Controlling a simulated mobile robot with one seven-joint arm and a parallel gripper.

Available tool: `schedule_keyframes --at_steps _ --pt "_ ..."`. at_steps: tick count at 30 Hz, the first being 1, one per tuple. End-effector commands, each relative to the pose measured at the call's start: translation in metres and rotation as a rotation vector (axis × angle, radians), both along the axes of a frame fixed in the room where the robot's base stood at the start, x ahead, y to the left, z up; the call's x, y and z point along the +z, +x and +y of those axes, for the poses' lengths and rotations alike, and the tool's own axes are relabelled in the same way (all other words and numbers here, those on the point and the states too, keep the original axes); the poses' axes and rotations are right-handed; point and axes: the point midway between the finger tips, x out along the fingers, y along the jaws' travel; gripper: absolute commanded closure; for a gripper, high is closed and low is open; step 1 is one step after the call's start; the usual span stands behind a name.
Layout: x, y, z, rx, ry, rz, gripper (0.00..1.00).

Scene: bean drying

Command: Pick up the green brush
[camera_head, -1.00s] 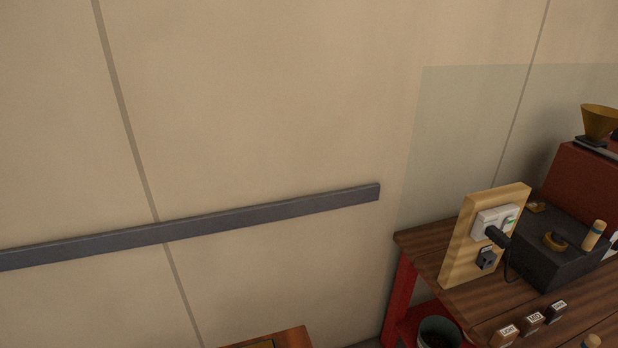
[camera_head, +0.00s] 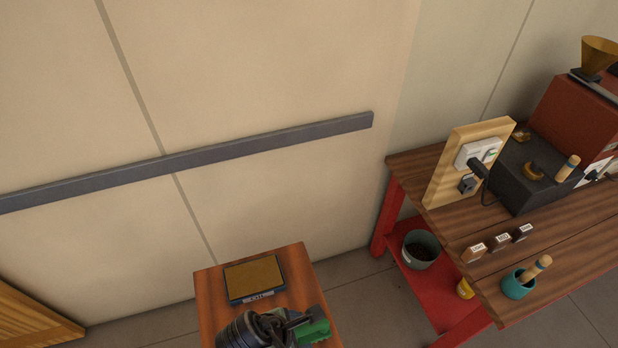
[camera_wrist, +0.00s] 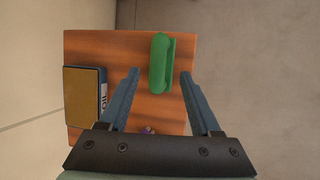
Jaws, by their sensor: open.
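The green brush (camera_wrist: 162,63) lies on a small wooden table (camera_wrist: 110,45). In the wrist view it shows between and beyond the fingertips of my gripper (camera_wrist: 160,73), closer to the right finger. My gripper is open and holds nothing. In the head view the brush (camera_head: 316,328) shows only in part, next to my dark gripper (camera_head: 265,328) at the bottom edge. My gripper hides much of the near part of the table (camera_head: 211,292) there. The height of the fingers above the brush is hard to tell.
A workbench (camera_head: 430,165) with red legs stands to the right, carrying a teal cup (camera_head: 517,286) and small labelled blocks. A grey rail (camera_head: 190,160) runs along the wall.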

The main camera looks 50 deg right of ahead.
Motion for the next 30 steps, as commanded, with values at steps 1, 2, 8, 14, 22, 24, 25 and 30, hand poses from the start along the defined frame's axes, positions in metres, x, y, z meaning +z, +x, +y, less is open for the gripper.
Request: schedule_keyframes --at_steps 1,2,8,14,22,24,25,30 --pt "-0.002 0.0 -0.001 0.0 0.0 -0.002 0.35" --pt "-0.003 0.0 -0.002 0.0 0.0 -0.002 0.35" --pt "-0.022 0.0 -0.013 -0.003 0.001 0.001 0.35" --pt "-0.044 0.0 -0.023 -0.002 0.001 -0.001 0.35" --pt "-0.048 0.0 -0.025 -0.001 0.0 -0.003 0.35" --pt "-0.048 0.0 -0.025 -0.001 0.0 -0.003 0.41" --pt "-0.048 0.0 -0.025 -0.001 0.0 -0.003 0.46" --pt "-0.048 0.0 -0.025 0.0 0.001 -0.003 0.77"
